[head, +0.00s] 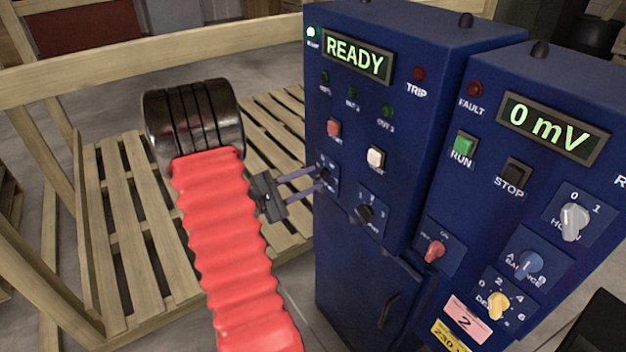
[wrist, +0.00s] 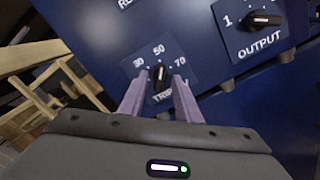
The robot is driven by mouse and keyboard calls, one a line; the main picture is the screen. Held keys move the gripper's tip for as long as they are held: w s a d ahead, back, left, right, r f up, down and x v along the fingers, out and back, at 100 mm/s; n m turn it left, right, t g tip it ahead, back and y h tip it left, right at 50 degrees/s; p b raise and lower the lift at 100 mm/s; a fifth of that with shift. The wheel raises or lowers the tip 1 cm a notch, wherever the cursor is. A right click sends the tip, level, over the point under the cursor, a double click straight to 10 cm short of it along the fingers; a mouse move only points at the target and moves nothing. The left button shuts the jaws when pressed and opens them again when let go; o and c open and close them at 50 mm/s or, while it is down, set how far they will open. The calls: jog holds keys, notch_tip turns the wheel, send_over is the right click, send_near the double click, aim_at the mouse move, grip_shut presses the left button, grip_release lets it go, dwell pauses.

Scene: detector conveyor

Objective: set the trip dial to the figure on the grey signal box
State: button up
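The trip dial (wrist: 159,78) is a small black knob on a blue panel, marked 30, 50 and 70. Its pointer seems to face up toward 50, but it is small. My gripper (wrist: 160,85) has its two fingers apart, one on each side of the dial; I cannot tell whether they touch it. In the head view my gripper (head: 318,179) reaches from the left to the lower left of the blue cabinet (head: 345,255), where its tips hide most of the dial. I see no grey signal box in either view.
An OUTPUT knob (wrist: 262,20) sits right of the dial. The cabinet's READY display (head: 357,57) is lit. A second blue cabinet shows a 0 mV display (head: 552,128), several knobs and a pink label (head: 467,319) reading 2. Wooden pallets (head: 130,220) and a rail (head: 150,65) lie left.

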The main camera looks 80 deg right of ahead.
jog(key=shift+x, duration=0.9)
jog(key=shift+a, duration=0.1)
jog(key=c, duration=0.7)
jog(key=shift+o, duration=0.2)
jog(key=shift+n, duration=0.9)
jog(key=o, duration=0.7)
jog(key=shift+c, duration=0.2)
